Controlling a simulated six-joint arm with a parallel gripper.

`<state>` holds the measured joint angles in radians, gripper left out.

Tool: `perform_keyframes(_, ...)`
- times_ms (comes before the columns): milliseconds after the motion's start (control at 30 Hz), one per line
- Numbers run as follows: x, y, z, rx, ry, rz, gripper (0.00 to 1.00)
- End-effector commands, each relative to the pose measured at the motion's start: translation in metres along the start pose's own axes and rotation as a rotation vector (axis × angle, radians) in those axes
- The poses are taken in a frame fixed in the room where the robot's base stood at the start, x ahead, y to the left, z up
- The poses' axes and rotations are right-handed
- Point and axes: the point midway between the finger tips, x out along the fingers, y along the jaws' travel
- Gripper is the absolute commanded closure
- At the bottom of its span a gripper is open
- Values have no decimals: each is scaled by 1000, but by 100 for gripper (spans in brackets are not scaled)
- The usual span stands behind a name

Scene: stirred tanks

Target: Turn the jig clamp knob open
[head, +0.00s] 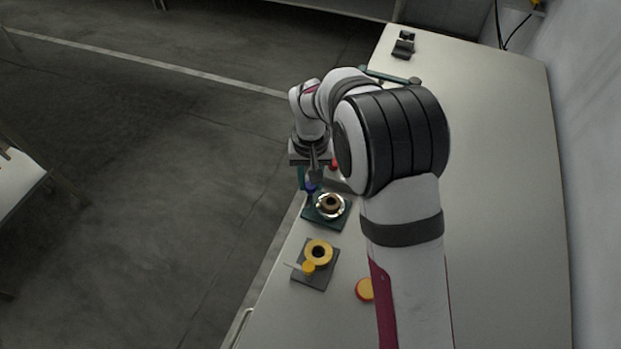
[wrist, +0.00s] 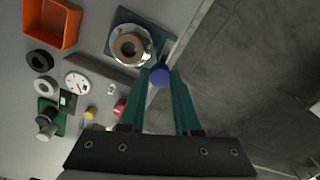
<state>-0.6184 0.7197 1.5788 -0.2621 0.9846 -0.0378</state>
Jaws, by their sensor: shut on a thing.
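A dark green jig plate (head: 320,221) lies near the table's left edge in the head view, holding a silver round piece with a brown ring (head: 331,204). A blue knob (head: 311,187) stands at the plate's upper left corner. In the wrist view the blue knob (wrist: 160,75) sits between the tips of my gripper's teal fingers (wrist: 161,77), beside the silver piece with the brown ring (wrist: 130,46). My gripper (head: 313,180) points down at the knob and is shut on it. The knob's lower part is hidden.
A grey plate with a yellow ring (head: 318,251) and a yellow knob (head: 309,267) lies nearer on the table. A yellow-topped red button (head: 364,289) is beside my arm.

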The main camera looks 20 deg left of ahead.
Motion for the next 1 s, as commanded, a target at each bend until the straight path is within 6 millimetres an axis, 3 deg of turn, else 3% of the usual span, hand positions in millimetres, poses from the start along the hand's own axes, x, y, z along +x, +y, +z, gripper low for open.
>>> perform_keyframes(333, -1, 0, 0, 127, 1, -1, 100)
perform_keyframes(867, -1, 0, 0, 150, 1, -1, 100)
perform_keyframes(900, -1, 0, 0, 150, 1, -1, 67)
perform_keyframes(1000, -1, 0, 0, 149, 1, -1, 49)
